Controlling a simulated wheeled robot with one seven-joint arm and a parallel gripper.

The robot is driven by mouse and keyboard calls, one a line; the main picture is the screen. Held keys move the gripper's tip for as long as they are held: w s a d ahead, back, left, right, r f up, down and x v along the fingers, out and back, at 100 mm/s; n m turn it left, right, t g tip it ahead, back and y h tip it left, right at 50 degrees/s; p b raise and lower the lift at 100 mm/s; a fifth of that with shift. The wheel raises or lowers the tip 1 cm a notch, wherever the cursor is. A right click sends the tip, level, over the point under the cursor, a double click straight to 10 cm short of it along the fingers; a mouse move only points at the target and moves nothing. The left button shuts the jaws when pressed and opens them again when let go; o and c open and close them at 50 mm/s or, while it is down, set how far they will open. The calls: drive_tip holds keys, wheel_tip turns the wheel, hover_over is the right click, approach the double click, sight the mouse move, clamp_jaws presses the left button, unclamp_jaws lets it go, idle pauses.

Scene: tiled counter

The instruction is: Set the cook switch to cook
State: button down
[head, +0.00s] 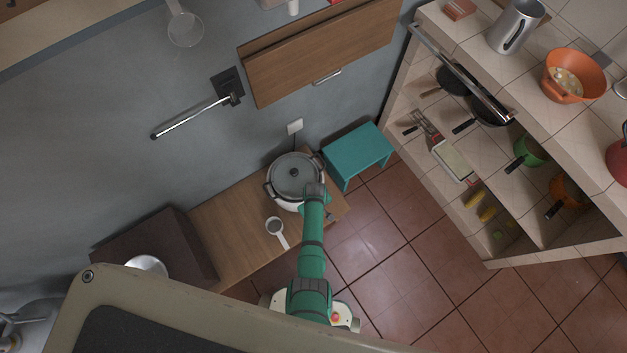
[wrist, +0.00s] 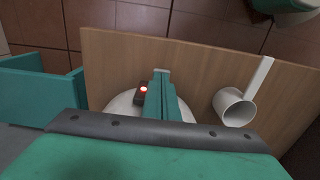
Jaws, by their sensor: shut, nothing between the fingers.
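The rice cooker (head: 290,166), white with a lid and dark side handles, stands on a low wooden table. In the wrist view, part of its white body (wrist: 122,106) shows behind my fingers. A dark panel on it carries a lit red light (wrist: 144,89). My gripper (wrist: 162,76) is shut and empty, with its green fingers in front of the cooker, just right of the light. Whether they touch it I cannot tell. The cook switch cannot be made out clearly and may be hidden by the fingers. In the head view my arm covers the cooker's front right side.
A white cup with a long handle (head: 274,226) stands on the wooden table (head: 222,232); it also shows in the wrist view (wrist: 233,108). A teal stool (head: 357,149) is right of the table. Tiled shelves (head: 490,125) with pans stand farther right. Tiled floor is open in front.

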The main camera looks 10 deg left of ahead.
wheel_tip(320, 180, up, 13)
drive_tip(key=shift+r, duration=0.15)
idle(0.4)
drive_tip(key=shift+s, duration=0.1)
idle(0.4)
drive_tip(key=s+d+r+m+t, duration=0.45)
drive_tip(key=s+d+t, duration=0.2)
drive_tip(key=s, duration=0.45)
drive_tip(key=s+d+r+m+t, duration=0.1)
drive_tip(key=s+r+t, duration=0.3)
drive_tip(key=r, duration=1.2)
drive_tip(key=s+r+m+t, duration=0.4)
drive_tip(key=s+r+t, duration=0.1)
drive_tip(key=r, duration=1.2)
drive_tip(key=shift+s+d+r, duration=0.3)
drive_tip(key=shift+s+d, duration=0.1)
drive_tip(key=shift+s, duration=0.45)
drive_tip(key=shift+d, duration=0.1)
